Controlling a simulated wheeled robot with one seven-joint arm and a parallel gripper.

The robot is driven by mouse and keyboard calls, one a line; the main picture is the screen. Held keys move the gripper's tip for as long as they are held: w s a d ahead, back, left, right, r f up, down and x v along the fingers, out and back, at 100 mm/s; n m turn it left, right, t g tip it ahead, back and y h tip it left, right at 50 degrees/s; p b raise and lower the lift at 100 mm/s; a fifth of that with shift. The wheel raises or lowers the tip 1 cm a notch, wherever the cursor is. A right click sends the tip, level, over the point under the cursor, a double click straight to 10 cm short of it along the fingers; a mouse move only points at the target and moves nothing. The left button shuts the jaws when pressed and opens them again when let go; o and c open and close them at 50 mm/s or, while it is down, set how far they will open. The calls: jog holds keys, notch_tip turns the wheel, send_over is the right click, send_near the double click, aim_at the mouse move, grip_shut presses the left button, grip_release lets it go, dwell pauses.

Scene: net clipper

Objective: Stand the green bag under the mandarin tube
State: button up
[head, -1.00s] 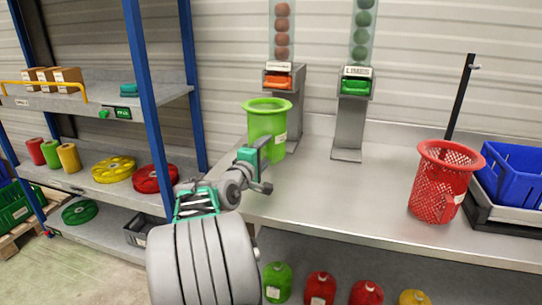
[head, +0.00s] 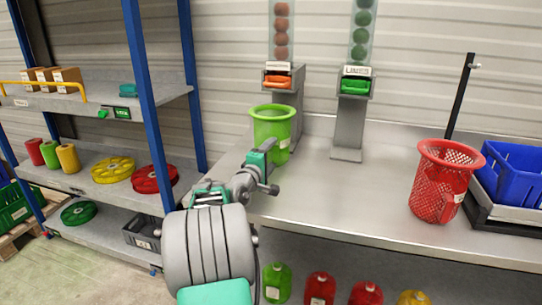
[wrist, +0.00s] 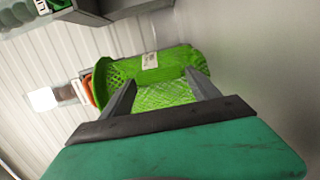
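The green mesh bag (head: 271,132) stands upright, or nearly so, with its round rim up. It is at the left of the bench, below and slightly in front of the mandarin tube (head: 282,24) with orange fruit. My gripper (head: 270,150) is at the bag's near left side. In the wrist view, the green bag (wrist: 165,92) lies between and behind my gripper's spread fingers (wrist: 160,80), and it moves along with them. I cannot tell whether its base touches the bench; the arm hides part of it.
A second tube (head: 362,28) with green fruit stands to the right on its grey post. A red mesh basket (head: 436,190) and a blue crate (head: 515,172) are at the bench's right. The middle of the bench (head: 350,200) is clear. A blue-posted shelf (head: 150,100) is at the left.

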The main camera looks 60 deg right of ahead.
jog(key=shift+o, duration=0.7)
jog(key=shift+r, duration=0.15)
jog(key=shift+a, duration=0.25)
jog(key=a, duration=1.1)
jog(key=shift+s+a, duration=0.2)
jog(key=shift+a, duration=0.1)
